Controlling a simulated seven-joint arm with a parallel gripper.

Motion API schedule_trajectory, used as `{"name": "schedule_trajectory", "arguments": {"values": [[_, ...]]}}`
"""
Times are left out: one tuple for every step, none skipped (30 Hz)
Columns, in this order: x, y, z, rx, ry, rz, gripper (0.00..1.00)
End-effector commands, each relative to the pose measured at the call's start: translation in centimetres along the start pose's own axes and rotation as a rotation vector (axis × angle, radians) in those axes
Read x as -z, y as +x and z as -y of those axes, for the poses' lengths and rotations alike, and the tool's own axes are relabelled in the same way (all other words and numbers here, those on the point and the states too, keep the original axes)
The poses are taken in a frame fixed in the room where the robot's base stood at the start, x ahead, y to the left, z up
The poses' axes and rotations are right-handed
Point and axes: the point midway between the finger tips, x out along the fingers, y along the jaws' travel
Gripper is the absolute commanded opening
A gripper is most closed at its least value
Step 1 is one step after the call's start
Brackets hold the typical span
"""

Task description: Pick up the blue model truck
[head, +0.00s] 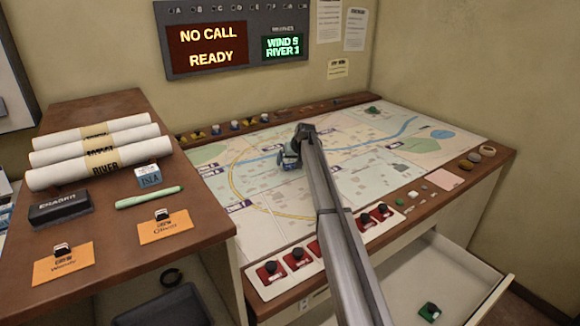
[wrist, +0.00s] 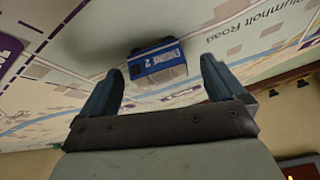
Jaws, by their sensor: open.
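The blue model truck (wrist: 157,62) has a white top or side and a label with a "2". In the wrist view it stands on the map, ahead of my gripper and lined up between the fingers, with no visible contact. My gripper (wrist: 161,66) is open, one finger to each side of the truck's line. In the head view my gripper (head: 289,154) is low over the left-middle of the map (head: 400,160). There the truck is mostly hidden by, or hard to tell from, the blue-grey fingers.
Several small models (head: 234,126) line the console's back edge. Red-based switches (head: 271,272) line the front. A green model (head: 373,110) stands on the map's far part; another (head: 430,311) lies in the open drawer (head: 480,270). Rolled maps (head: 100,165) lie on the left desk.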

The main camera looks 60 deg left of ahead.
Motion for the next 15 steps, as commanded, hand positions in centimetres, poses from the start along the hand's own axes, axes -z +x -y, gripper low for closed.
{"name": "schedule_trajectory", "arguments": {"values": [[-0.01, -0.02, 0.02, 0.0, 0.0, 0.0, 0.97], [-0.02, -0.03, 0.01, 0.0, 0.0, 0.0, 0.97], [-0.02, -0.03, 0.02, 0.0, 0.0, 0.0, 0.97], [-0.02, -0.03, 0.02, 0.0, 0.0, 0.0, 0.97], [-0.02, -0.03, 0.02, 0.0, 0.0, 0.0, 0.94], [-0.03, -0.04, 0.02, 0.0, 0.0, 0.0, 0.9], [-0.03, -0.04, 0.02, 0.0, 0.0, 0.0, 0.87], [-0.03, -0.04, 0.02, 0.0, 0.0, 0.0, 0.84], [-0.03, -0.04, 0.02, 0.0, 0.0, 0.0, 0.8], [-0.03, -0.04, 0.02, 0.0, 0.0, 0.0, 0.77], [-0.03, -0.04, 0.02, 0.0, 0.0, 0.0, 0.75], [-0.03, -0.04, 0.02, 0.0, 0.0, 0.0, 0.71], [-0.03, -0.04, 0.02, 0.0, 0.0, 0.0, 0.68], [-0.03, -0.04, 0.02, 0.0, 0.0, 0.0, 0.65], [-0.03, -0.04, 0.02, 0.0, 0.0, 0.0, 0.61]]}}
